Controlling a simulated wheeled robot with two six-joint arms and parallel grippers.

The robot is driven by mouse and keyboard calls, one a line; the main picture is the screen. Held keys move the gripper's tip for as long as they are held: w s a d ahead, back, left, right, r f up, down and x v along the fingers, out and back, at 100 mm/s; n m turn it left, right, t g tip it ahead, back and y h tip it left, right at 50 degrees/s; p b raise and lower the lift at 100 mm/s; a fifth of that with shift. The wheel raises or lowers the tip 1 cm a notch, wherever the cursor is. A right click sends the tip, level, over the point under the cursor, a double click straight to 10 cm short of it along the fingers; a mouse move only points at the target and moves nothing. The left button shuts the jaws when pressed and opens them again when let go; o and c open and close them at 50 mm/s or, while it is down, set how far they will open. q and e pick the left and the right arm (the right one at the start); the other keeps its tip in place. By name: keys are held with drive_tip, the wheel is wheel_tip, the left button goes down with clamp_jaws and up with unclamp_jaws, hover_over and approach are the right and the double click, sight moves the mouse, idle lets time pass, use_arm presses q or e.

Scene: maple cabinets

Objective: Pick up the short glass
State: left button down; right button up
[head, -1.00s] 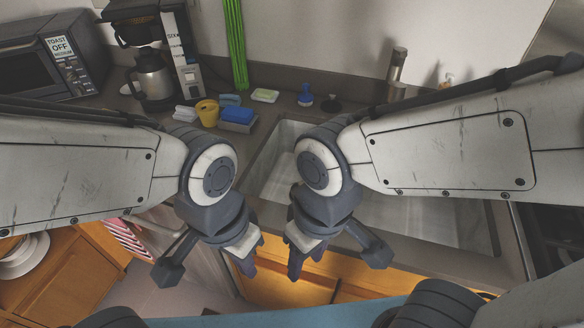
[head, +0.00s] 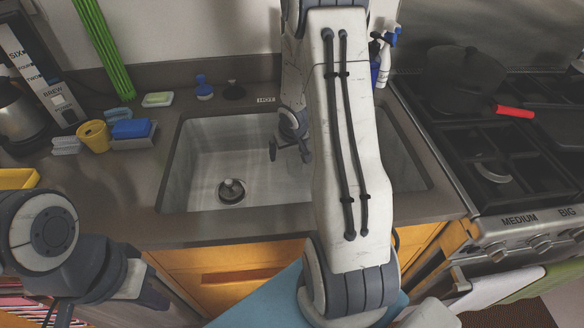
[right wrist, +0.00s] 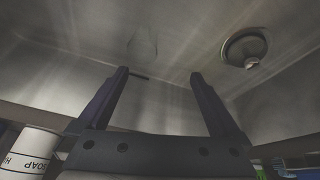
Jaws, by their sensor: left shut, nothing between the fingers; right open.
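A faint clear outline (right wrist: 142,42) in the right wrist view looks like the short glass, on the sink surface beyond my fingertips. I cannot make out a glass in the head view, where my right arm hides part of the sink. My right gripper (head: 289,150) is over the sink, and its two fingers stand apart and empty in the right wrist view (right wrist: 159,74). The faint outline lies ahead of the gap, apart from the fingers. My left gripper (head: 154,296) is low at the left, in front of the counter, shut and empty.
The sink (head: 200,140) has walls around my right gripper and a drain (head: 231,191). A yellow cup (head: 95,136) and a blue sponge (head: 131,129) stand left of it. The stove (head: 500,165) with a dark pot (head: 462,80) is at the right. A soap container (right wrist: 30,152) shows at lower left.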

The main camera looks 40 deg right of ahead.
sight(296, 164)
drive_tip(key=shift+m, duration=0.5)
drive_tip(key=d+f+b, duration=0.1)
drive_tip(key=f, duration=0.1)
drive_tip(key=d+f, duration=0.2)
drive_tip(key=f, duration=0.1)
drive_tip(key=d+f+b, duration=0.1)
drive_tip(key=f, duration=0.1)
drive_tip(key=shift+w+d+f+b, duration=0.15)
drive_tip(key=shift+w+d+b, duration=0.1)
drive_tip(key=shift+b, duration=0.1)
drive_tip(key=b+x, duration=0.1)
drive_tip(key=x, duration=0.2)
drive_tip(key=b+x, duration=0.1)
drive_tip(key=x, duration=0.2)
drive_tip(key=shift+w+a+b, duration=0.1)
drive_tip(key=shift+a+b, duration=0.15)
drive_tip(key=shift+b, duration=0.15)
drive_tip(key=shift+r, duration=0.2)
clamp_jaws()
